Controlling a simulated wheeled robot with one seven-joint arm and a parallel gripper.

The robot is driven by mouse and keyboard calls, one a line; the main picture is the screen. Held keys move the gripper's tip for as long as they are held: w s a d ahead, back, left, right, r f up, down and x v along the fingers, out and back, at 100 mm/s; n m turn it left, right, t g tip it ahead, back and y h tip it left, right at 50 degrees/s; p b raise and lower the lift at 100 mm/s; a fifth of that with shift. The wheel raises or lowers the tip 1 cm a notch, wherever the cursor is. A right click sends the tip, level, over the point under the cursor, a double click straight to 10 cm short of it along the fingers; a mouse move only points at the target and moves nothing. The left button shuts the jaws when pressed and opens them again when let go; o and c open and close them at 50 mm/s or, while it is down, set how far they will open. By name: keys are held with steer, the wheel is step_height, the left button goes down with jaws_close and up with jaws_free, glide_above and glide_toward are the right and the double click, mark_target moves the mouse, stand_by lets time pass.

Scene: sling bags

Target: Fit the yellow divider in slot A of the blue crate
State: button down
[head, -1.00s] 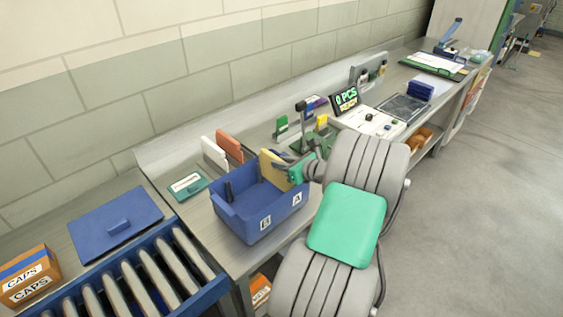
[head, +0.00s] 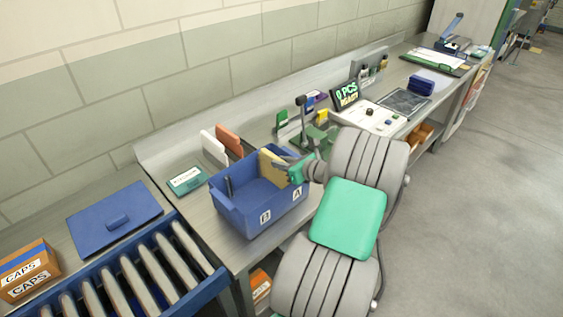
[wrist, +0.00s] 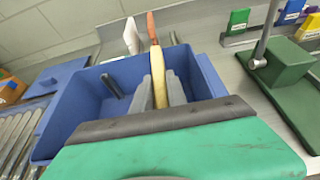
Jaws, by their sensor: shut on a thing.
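The blue crate (head: 262,217) stands on the bench, with labels B and A on its near side; A is on the right. My gripper (head: 288,164) is over the right part of the crate, on the A side. It is shut on the yellow divider (head: 270,167), which is upright. In the wrist view the divider (wrist: 159,80) is edge-on between the fingers (wrist: 160,92), with the blue crate (wrist: 80,105) around it. The divider's lower edge is hidden, so I cannot tell whether it is seated in a slot. A dark upright piece (head: 229,187) is in the crate's left part.
A white panel (head: 213,149) and an orange panel (head: 229,141) stand behind the crate. A green stand (wrist: 285,62) is close on the right. A roller conveyor (head: 150,270) is front left.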

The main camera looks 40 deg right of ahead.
steer(key=shift+f+b, duration=0.5)
steer(key=shift+f, duration=0.6)
steer(key=c, duration=1.3)
jaws_free()
steer(key=shift+o, duration=0.2)
steer(key=b+v, duration=0.1)
steer(key=v, duration=0.6)
steer(key=shift+s+r, duration=0.25)
steer(key=shift+s, duration=0.1)
